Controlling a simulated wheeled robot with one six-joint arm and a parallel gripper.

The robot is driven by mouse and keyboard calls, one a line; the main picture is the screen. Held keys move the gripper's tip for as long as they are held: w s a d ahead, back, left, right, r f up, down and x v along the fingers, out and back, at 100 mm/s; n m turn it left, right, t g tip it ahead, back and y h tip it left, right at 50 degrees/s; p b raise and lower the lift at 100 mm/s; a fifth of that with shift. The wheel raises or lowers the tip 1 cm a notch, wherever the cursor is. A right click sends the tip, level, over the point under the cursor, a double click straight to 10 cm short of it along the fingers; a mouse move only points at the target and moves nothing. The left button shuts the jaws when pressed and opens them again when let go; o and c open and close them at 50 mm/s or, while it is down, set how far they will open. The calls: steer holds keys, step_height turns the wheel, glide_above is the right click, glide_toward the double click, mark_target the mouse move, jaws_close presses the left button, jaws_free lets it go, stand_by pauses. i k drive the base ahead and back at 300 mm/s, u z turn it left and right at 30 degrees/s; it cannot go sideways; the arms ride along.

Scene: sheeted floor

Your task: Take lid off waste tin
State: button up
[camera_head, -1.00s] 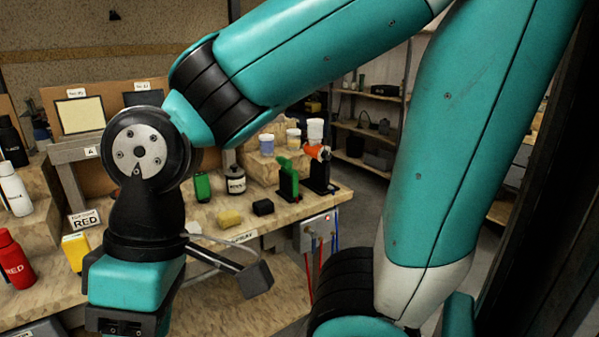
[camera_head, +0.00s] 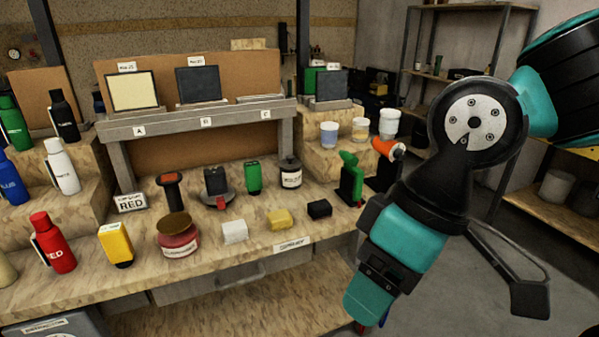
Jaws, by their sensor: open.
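Two lidded tins stand on the bench. A squat red tin (camera_head: 179,249) with a brownish lid (camera_head: 173,225) stands near the front edge, left of the white block. A smaller dark-lidded tin (camera_head: 290,177) with a white label stands farther back, right of the green container. I cannot read either label surely, so I cannot tell which is the waste tin. Both lids are on. My gripper (camera_head: 368,304) is at the lower right, beyond the bench's right end and apart from both tins. It is open and holds nothing that I can see; its fingertips are not clearly visible.
A yellow container (camera_head: 116,245), a white block (camera_head: 234,232), a yellow sponge (camera_head: 279,220) and a black block (camera_head: 319,209) line the bench front. A green upright tool (camera_head: 350,182) stands nearest my arm. Bottles fill the left steps. A raised shelf (camera_head: 200,122) spans the back.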

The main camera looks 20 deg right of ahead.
mark_target(290, 162)
steer(key=z, duration=0.45)
steer(key=i, duration=1.35)
steer(key=u, duration=2.05)
